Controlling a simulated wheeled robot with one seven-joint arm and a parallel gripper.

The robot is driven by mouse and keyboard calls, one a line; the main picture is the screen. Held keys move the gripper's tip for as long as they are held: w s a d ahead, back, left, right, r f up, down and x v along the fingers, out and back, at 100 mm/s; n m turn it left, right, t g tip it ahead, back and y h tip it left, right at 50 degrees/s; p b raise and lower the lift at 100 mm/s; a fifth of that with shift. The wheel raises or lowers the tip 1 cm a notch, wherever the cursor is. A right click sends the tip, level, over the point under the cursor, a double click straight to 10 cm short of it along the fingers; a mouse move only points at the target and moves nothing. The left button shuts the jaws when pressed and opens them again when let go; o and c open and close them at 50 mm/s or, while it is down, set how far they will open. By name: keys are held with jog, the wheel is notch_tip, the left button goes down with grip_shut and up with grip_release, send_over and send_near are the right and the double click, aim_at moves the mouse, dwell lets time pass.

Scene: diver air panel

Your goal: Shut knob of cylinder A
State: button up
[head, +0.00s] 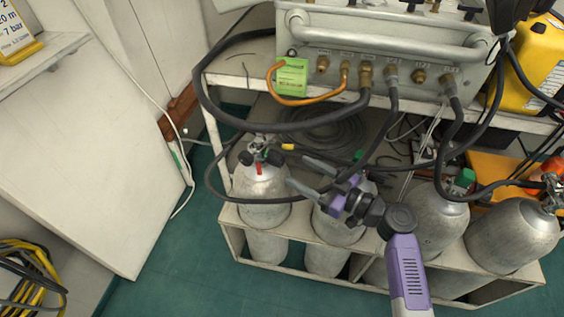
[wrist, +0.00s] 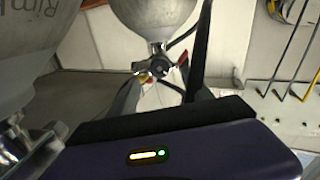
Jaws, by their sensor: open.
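Several grey gas cylinders stand in a cream rack, and I can read no letter A on any of them. My gripper partly hides the second cylinder (head: 338,229).
Black hoses (head: 207,115) loop from the air panel (head: 400,58) down around the cylinders and close to my gripper. Other cylinders (head: 440,222) stand to the right. A white board (head: 90,165) leans at the left. Green floor (head: 175,262) is clear in front.

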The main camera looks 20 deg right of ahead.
aim_at(282, 162)
jog(key=x, duration=0.7)
grip_shut()
